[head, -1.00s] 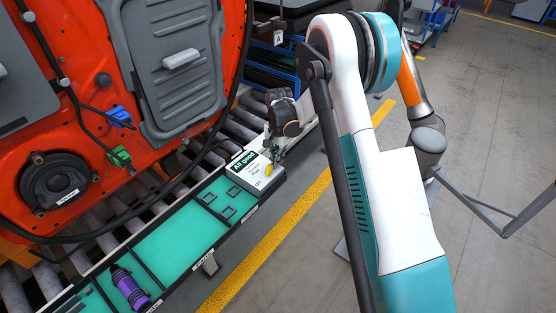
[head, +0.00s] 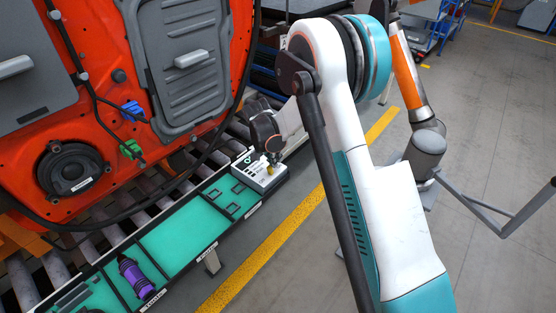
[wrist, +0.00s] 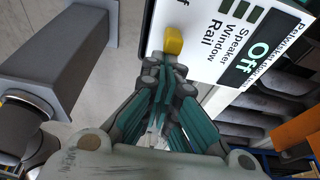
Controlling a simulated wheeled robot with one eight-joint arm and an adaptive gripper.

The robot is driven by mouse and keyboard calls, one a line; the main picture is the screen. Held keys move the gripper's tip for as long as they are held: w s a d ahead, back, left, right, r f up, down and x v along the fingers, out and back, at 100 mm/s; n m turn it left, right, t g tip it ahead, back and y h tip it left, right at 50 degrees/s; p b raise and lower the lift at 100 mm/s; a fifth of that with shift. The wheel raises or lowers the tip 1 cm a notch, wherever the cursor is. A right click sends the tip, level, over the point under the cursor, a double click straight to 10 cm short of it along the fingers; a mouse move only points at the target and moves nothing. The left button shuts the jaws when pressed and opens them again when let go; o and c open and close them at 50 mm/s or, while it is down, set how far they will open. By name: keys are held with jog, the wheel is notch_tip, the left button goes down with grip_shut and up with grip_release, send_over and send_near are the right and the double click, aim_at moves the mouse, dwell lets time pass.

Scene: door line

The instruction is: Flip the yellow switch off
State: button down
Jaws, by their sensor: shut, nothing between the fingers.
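The yellow switch (wrist: 173,40) sits near the edge of a white box (wrist: 210,62) in the wrist view. The box's dark header band reads "Off", with the lines "Speaker", "Window" and "Rail" below it. My gripper (wrist: 171,68) is shut and empty, its fingertips right at the near end of the switch; they seem to touch it. In the head view the box (head: 267,184) stands at the far end of the green tray, and my gripper (head: 272,158) is over it, partly hiding its face.
The green tray (head: 184,234) holds a purple part (head: 135,277) and runs beside a roller conveyor. An orange door panel (head: 70,110) with a black speaker (head: 67,168) stands at left. In the wrist view a grey beam (wrist: 70,55) is at left.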

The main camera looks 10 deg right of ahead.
jog(key=shift+s+a+r, duration=0.1)
jog(key=shift+a+r, duration=0.05)
jog(key=shift+r, duration=0.05)
jog(key=shift+r+p, duration=0.35)
jog(key=shift+r, duration=0.3)
jog(key=shift+d+r, duration=0.1)
jog(key=shift+d, duration=0.15)
jog(key=a+p+v, duration=0.1)
jog(key=p+v, duration=0.2)
jog(key=v, duration=0.6)
jog(key=shift+s+p, duration=0.2)
jog(key=shift+p, duration=0.1)
